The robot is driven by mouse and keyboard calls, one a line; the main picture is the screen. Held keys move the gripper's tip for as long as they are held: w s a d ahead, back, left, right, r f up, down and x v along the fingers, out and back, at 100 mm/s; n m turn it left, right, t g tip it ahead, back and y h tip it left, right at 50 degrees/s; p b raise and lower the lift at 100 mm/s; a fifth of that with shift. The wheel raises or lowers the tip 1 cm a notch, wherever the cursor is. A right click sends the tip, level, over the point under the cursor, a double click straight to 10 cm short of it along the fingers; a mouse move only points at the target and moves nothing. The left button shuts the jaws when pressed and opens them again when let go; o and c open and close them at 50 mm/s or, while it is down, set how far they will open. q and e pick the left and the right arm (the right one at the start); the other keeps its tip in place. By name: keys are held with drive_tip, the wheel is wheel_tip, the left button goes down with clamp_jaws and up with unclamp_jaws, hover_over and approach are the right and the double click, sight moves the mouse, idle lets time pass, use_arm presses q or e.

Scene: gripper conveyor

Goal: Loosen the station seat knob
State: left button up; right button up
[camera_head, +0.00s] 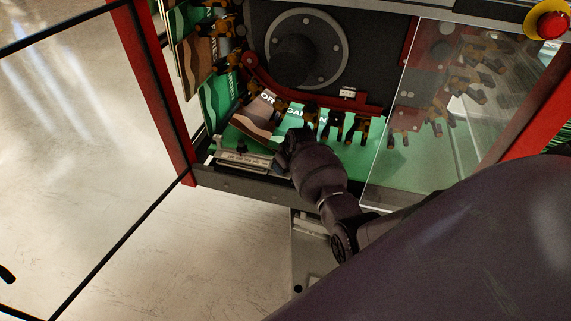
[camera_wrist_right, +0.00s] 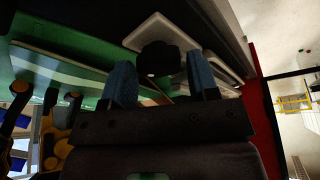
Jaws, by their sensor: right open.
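The black round knob (camera_wrist_right: 158,58) shows in the right wrist view, on a pale metal plate (camera_wrist_right: 150,32). My right gripper (camera_wrist_right: 163,82) is open. Its two blue fingers stand to either side of the knob in the picture, and I see no contact; the depth between them is hard to judge. In the head view the right gripper (camera_head: 284,152) is at the right end of the metal station seat (camera_head: 240,160), by the machine's front edge. A small dark knob (camera_head: 242,147) shows on that seat. My left gripper is not in view.
Printed pouches (camera_head: 277,117) hang from orange-and-black conveyor grippers (camera_head: 337,122) close behind my right gripper. A clear door panel (camera_head: 395,120) stands to the right. Red frame posts (camera_head: 152,90) flank the opening. A red emergency button (camera_head: 551,25) sits at the top right.

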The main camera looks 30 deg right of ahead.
drive_tip(key=shift+c, duration=0.4)
drive_tip(key=c, duration=0.6)
drive_tip(key=shift+o, duration=0.2)
